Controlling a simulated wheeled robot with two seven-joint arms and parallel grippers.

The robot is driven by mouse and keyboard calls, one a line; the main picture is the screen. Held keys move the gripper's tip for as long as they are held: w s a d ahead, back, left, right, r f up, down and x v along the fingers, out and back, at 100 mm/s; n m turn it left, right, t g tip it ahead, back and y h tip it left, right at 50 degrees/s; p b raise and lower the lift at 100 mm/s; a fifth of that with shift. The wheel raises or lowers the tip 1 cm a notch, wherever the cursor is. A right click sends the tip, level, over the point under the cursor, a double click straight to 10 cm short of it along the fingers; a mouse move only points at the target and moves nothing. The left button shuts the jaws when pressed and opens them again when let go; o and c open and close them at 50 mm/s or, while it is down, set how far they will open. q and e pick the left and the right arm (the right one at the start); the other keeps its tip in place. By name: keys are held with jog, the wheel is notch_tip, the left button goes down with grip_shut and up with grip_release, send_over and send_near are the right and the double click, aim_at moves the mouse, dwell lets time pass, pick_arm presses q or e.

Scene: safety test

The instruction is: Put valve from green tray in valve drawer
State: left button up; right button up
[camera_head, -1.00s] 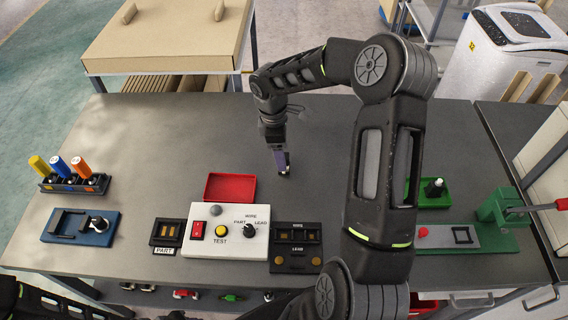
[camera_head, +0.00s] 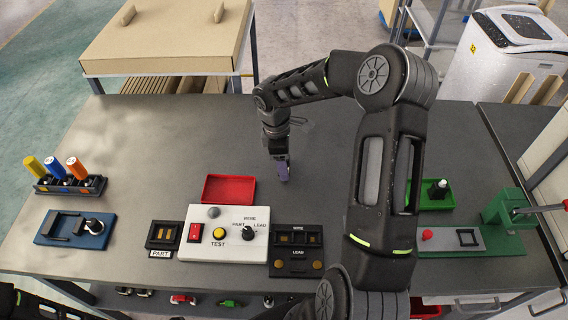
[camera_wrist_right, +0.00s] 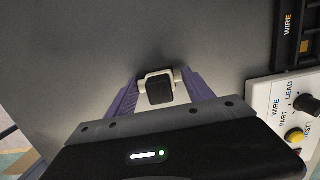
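My right gripper (camera_head: 284,178) hangs over the middle of the bench, behind and right of the red tray. In the right wrist view its purple fingers (camera_wrist_right: 160,88) close on a small part with a black square top (camera_wrist_right: 160,90) and pale sides. I cannot tell whether this part is a valve. The green tray (camera_head: 452,203) at the right holds an upright piece with a black top (camera_head: 438,188); my right arm hides its left side. Drawer fronts with handles (camera_head: 474,303) show under the bench's right front edge; no valve label is readable. My left gripper is out of view.
A red tray (camera_head: 229,177) stands behind a white test box (camera_head: 226,251). A blue fixture (camera_head: 60,229) and a rack with yellow, blue and orange cylinders (camera_head: 70,185) are at the left. A green press (camera_head: 505,210) is at the right. The bench's back is clear.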

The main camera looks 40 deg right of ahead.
grip_shut()
dwell(0.4)
notch_tip(320, 180, up, 10)
jog(key=shift+r+b, duration=0.1)
jog(key=shift+b, duration=0.8)
dwell(0.6)
